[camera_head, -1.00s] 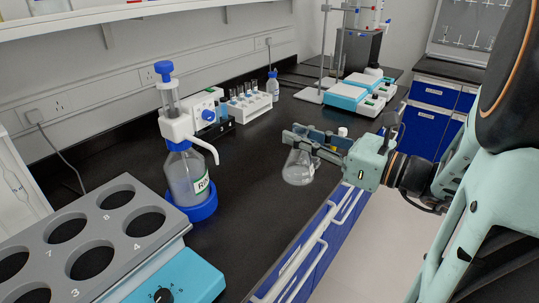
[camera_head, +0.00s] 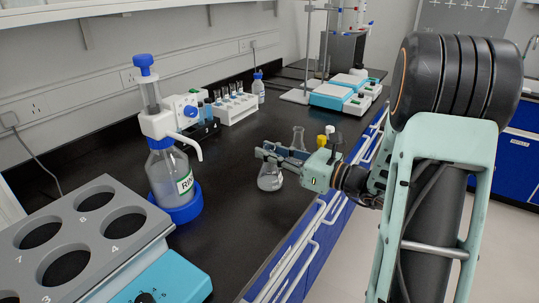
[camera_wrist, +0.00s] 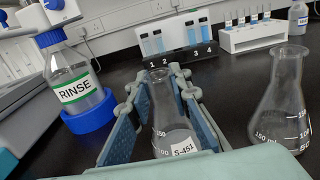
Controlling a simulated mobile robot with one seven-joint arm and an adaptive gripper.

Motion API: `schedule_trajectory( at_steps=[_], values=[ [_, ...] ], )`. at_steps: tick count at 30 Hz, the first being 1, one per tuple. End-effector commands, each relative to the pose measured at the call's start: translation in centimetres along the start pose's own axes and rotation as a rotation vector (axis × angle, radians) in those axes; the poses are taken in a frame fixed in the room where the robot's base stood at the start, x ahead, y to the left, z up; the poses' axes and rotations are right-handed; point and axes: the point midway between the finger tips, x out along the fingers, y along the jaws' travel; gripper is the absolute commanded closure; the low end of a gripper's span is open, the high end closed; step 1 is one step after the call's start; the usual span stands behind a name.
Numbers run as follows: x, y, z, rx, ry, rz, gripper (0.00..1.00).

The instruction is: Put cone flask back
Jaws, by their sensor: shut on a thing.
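My gripper (camera_head: 284,158) is shut on a clear glass cone flask (camera_head: 269,182). In the wrist view the held flask (camera_wrist: 178,125) stands upright between the two blue-padded fingers and bears a label reading S-451. In the head view it is over the black bench near its front edge; I cannot tell whether its base touches the bench. A second cone flask (camera_head: 298,139) stands on the bench behind my gripper. In the wrist view this second flask (camera_wrist: 280,105) is to the right of the held one.
The RINSE dispenser bottle (camera_head: 170,172) stands in a blue base to the left. The holed grey block (camera_head: 75,222) fills the front left. A white tube rack (camera_head: 237,110) and blue-white devices (camera_head: 335,97) stand farther back. Bare black bench lies between the bottle and my gripper.

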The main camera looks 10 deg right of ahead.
Motion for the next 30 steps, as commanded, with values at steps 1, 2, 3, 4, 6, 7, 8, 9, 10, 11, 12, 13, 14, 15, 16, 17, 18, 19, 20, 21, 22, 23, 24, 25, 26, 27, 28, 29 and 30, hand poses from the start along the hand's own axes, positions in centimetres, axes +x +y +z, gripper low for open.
schedule_trajectory(
  at_steps=[1, 2, 3, 4, 6, 7, 8, 9, 10, 11, 12, 13, 14, 15, 16, 17, 18, 19, 20, 21, 22, 23, 24, 25, 26, 27, 28, 29, 30],
  values=[
    [0.0, 0.0, -0.2, 0.000, -0.001, 0.000, 1.00],
    [0.0, 0.0, -0.1, -0.001, -0.001, 0.000, 1.00],
    [0.0, 0.0, -0.1, -0.001, -0.001, 0.000, 1.00],
    [0.0, 0.0, -0.1, -0.001, -0.001, 0.000, 1.00],
    [0.0, 0.0, -0.1, -0.001, -0.001, 0.000, 1.00],
    [0.0, 0.0, -0.1, -0.001, -0.001, 0.000, 1.00],
    [0.0, 0.0, -0.2, -0.001, -0.001, 0.000, 1.00],
    [0.0, 0.0, -0.3, -0.001, -0.001, 0.000, 1.00],
    [0.0, 0.0, -0.5, 0.000, -0.001, 0.000, 1.00],
    [0.0, 0.0, -0.6, 0.000, -0.001, 0.000, 1.00],
    [0.0, 0.0, -0.5, 0.000, 0.000, 0.000, 0.78],
    [0.0, 0.0, -0.4, 0.000, 0.000, 0.000, 0.75],
    [0.0, 0.0, -0.4, 0.000, 0.000, 0.000, 0.72],
    [0.0, 0.0, -0.4, 0.000, 0.000, 0.000, 0.67],
    [0.0, 0.0, -0.4, 0.000, 0.000, 0.000, 0.64],
    [0.0, 0.0, -0.4, 0.000, 0.000, 0.000, 0.64],
    [0.0, 0.0, -0.4, 0.000, 0.000, 0.000, 0.64],
    [0.0, 0.0, -0.4, -0.001, 0.000, 0.000, 0.64],
    [0.0, 0.0, -0.4, -0.001, 0.000, 0.000, 0.64],
    [0.0, 0.0, -0.4, -0.001, 0.000, 0.000, 0.64],
    [0.0, 0.0, -0.4, -0.001, 0.000, 0.000, 0.64],
    [0.0, 0.0, -0.4, -0.001, 0.000, 0.000, 0.64],
    [0.0, 0.0, -0.3, -0.001, 0.000, 0.000, 0.64],
    [0.0, 0.0, -0.2, -0.001, 0.000, 0.000, 0.64],
    [0.0, 0.0, -0.1, -0.001, 0.000, 0.000, 0.64],
    [0.0, 0.0, 0.2, -0.002, 0.000, 0.000, 0.64],
    [-0.5, -0.1, 0.0, -0.001, 0.000, -0.002, 0.64],
    [-0.9, -0.1, 0.0, 0.000, 0.001, -0.003, 0.64],
    [-1.5, -0.1, 0.0, 0.000, 0.002, -0.003, 0.64]
  ],
)
